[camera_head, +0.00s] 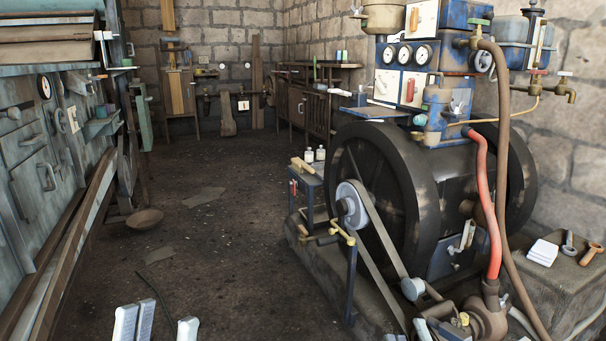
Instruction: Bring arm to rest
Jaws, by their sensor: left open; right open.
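My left gripper (160,324) shows only its pale fingertips at the bottom edge, left of the middle. It is open and nothing shows between the fingers, with dark floor behind them. My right gripper (422,329) is at the bottom edge right of the middle, in front of the engine's lower pump parts (487,318). Its pale fingertips are partly cut off by the frame, and it is open; I see nothing held. Whether it touches the pump parts I cannot tell. A belt (378,232) runs from the grey pulley (351,206) down toward the small lower pulley (412,289).
The big engine with its dark flywheel (385,190) fills the right. A stone block (560,283) at the far right carries white cloths or papers and small tools. A panelled cabinet (30,160) lines the left.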

